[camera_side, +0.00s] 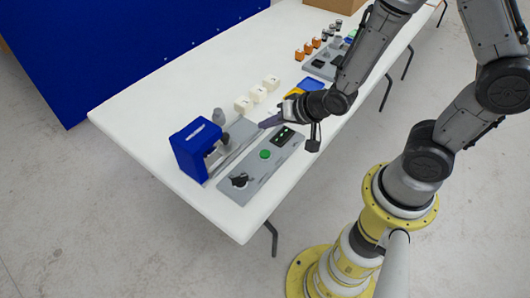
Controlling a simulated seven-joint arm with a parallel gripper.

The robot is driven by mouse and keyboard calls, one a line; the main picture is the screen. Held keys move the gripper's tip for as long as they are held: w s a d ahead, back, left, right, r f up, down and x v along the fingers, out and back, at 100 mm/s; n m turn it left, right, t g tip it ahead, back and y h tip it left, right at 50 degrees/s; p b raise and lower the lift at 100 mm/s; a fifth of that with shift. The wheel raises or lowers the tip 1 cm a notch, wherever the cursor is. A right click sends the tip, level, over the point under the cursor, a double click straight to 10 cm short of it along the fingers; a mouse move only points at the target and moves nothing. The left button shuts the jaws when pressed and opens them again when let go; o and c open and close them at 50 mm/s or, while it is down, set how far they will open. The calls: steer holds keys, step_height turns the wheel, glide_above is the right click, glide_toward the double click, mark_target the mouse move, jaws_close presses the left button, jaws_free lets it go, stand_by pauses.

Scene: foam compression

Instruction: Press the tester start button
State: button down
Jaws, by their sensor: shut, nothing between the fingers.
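The tester is a blue press unit (197,150) joined to a grey control panel (255,170) at the table's near left end. A green round button (265,154) sits in the middle of the panel. A black knob (239,180) is at the panel's near end, and a dark display (282,136) is at its far end. My gripper (264,125) is shut and empty. Its fingers point left, above the far part of the tester, beyond the green button and apart from it. My wrist is right of the display.
Several white foam blocks (257,93) lie in a row behind the tester. A yellow and blue item (305,87) is partly hidden by my wrist. Orange pieces (304,50) and a second grey panel (325,65) stand farther back. The white table (140,113) is bare at left.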

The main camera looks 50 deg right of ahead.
mark_target(268, 156)
steer(key=shift+f, duration=4.25)
steer(key=shift+f, duration=0.15)
steer(key=shift+f, duration=0.25)
steer(key=shift+f, duration=0.45)
steer(key=shift+r, duration=3.35)
